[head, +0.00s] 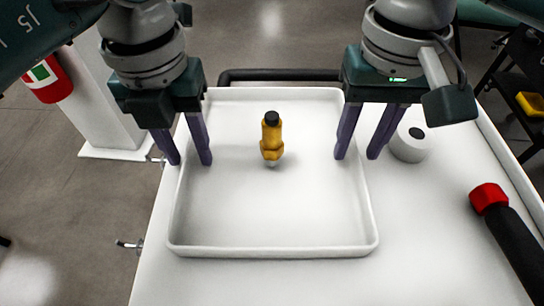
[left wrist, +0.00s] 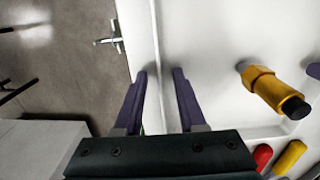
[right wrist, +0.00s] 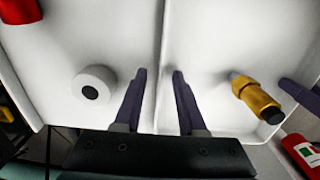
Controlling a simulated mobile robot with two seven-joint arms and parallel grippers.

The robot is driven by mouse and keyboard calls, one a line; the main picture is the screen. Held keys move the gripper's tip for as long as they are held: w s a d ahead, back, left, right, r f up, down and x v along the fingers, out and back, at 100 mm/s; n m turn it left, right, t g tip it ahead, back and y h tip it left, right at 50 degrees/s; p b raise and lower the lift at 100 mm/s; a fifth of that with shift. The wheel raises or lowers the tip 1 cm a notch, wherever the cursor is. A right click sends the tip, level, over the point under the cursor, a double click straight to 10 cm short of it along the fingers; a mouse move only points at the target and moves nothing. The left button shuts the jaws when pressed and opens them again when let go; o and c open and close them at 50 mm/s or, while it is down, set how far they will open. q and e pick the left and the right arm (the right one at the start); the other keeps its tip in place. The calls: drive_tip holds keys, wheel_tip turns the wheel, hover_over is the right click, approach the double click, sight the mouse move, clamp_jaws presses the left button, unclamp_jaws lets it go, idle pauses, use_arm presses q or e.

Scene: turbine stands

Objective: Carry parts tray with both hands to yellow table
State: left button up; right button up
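The parts tray (head: 270,248) is a shallow white tray with a raised rim, lying flat on a white table top. My right gripper (head: 356,157) is open likewise around the right wall, which also shows in the right wrist view (right wrist: 160,50). No yellow table is in view.
A white round piece with a dark centre (head: 410,144) stands close to my right gripper. A red-ended black tool (head: 490,198) lies at the table's right. A red extinguisher (head: 47,78) is by a white post at left. Floor is open on the left.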

use_arm(q)
drive_tip(key=shift+c, duration=0.2)
use_arm(e)
drive_tip(key=shift+c, duration=0.2)
use_arm(q)
clamp_jaws()
use_arm(e)
clamp_jaws()
idle(0.8)
